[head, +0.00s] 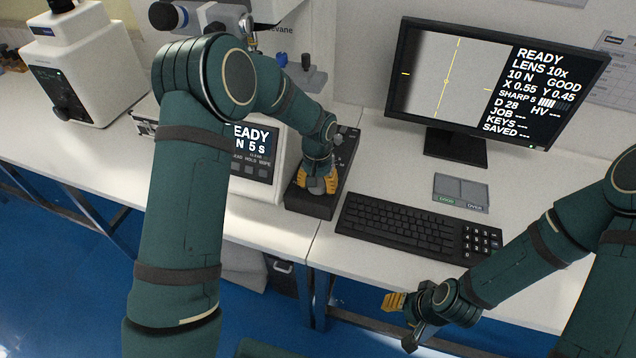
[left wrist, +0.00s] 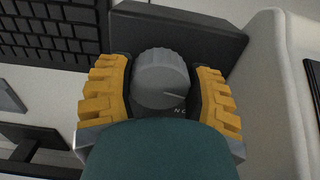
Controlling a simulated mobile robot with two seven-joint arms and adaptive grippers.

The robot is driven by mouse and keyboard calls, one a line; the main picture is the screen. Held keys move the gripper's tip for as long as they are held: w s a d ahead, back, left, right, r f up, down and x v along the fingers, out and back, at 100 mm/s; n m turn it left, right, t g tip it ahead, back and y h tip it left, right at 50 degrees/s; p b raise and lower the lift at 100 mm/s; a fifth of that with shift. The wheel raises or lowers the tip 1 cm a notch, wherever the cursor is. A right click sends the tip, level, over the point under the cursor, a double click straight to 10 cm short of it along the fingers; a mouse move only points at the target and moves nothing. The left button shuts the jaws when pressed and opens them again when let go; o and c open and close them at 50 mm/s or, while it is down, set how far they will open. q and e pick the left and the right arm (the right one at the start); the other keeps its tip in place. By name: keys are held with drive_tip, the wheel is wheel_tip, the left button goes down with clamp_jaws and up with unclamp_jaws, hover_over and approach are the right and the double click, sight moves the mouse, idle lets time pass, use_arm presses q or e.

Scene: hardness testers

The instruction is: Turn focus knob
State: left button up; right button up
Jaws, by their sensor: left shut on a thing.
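The focus knob (left wrist: 160,80) is a round grey dial with a light pointer line, on top of a black control box (left wrist: 185,28). My left gripper (left wrist: 160,95) has a yellow ridged finger on each side of the knob and is shut on it. In the head view my left gripper (head: 317,180) reaches down onto the black box (head: 310,202) and mostly hides the knob. My right gripper (head: 402,322) hangs near the table's front edge, away from the box; its finger opening is unclear. The monitor (head: 497,82) shows a crosshair image and "SHARP 5".
A black keyboard (head: 410,228) lies right of the box, with a small grey two-part pad (head: 460,192) behind it. The white tester (head: 262,145) stands just left of the box, partly behind my left arm. Another tester (head: 85,65) stands far left.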

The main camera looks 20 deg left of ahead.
use_arm(q)
drive_tip(key=m, duration=0.7)
drive_tip(key=shift+w+a+r, duration=0.15)
drive_tip(key=m, duration=0.4)
drive_tip(key=shift+p, duration=0.4)
drive_tip(key=shift+w+m+p, duration=0.1)
drive_tip(key=shift+m+p, duration=0.2)
drive_tip(key=shift+m, duration=1.5)
drive_tip(key=o, duration=1.2)
wheel_tip(320, 180, up, 12)
